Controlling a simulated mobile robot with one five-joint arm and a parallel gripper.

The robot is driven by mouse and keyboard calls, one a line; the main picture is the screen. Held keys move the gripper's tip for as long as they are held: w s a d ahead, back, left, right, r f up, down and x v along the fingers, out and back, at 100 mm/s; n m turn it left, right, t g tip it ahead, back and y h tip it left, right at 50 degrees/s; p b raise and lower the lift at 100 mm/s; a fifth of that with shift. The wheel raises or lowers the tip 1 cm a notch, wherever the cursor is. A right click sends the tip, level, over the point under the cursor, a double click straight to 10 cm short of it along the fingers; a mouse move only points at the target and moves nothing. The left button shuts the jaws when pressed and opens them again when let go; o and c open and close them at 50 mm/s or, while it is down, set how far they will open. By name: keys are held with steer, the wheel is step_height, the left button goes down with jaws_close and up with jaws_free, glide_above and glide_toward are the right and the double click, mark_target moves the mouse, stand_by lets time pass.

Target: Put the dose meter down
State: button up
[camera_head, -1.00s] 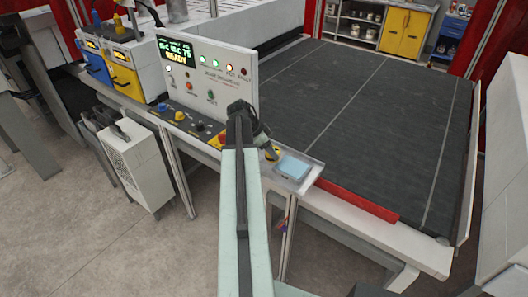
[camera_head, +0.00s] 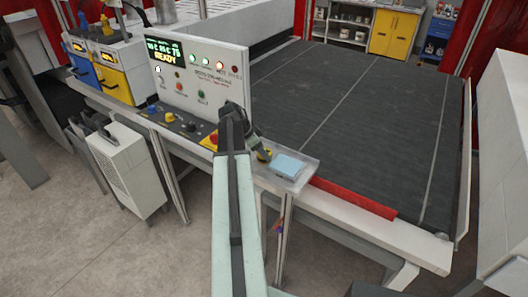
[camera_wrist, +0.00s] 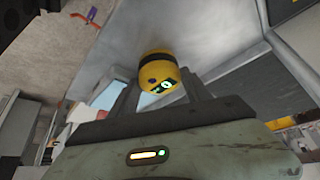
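The dose meter (camera_wrist: 158,72) is a small rounded yellow body with a black band and a lit green display. In the wrist view it sits between the two dark fingers of my gripper (camera_wrist: 162,92), which appear shut on it. In the head view my gripper (camera_head: 262,148) points down at the left edge of a small tray at the bench end, and the yellow dose meter (camera_head: 264,155) shows at its tip. I cannot tell whether the meter touches the surface below. A light blue pad (camera_head: 288,165) lies on the tray (camera_head: 309,168), right of the meter.
A control panel (camera_head: 200,75) with a READY display and a row of knobs stands just left of my gripper. A wide dark conveyor bed (camera_head: 370,115) with a red bar (camera_head: 352,198) along its front lies to the right. A white box unit (camera_head: 127,175) stands front left.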

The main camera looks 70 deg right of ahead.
steer(key=o, duration=0.3)
steer(key=shift+s+r, duration=0.1)
steer(key=shift+r+p, duration=0.25)
steer(key=shift+p, duration=0.15)
steer(key=p+v, duration=1)
steer(key=v, duration=0.1)
steer(key=shift+w+a+r, duration=0.1)
steer(key=shift+w+r, duration=0.1)
steer(key=shift+w, duration=0.05)
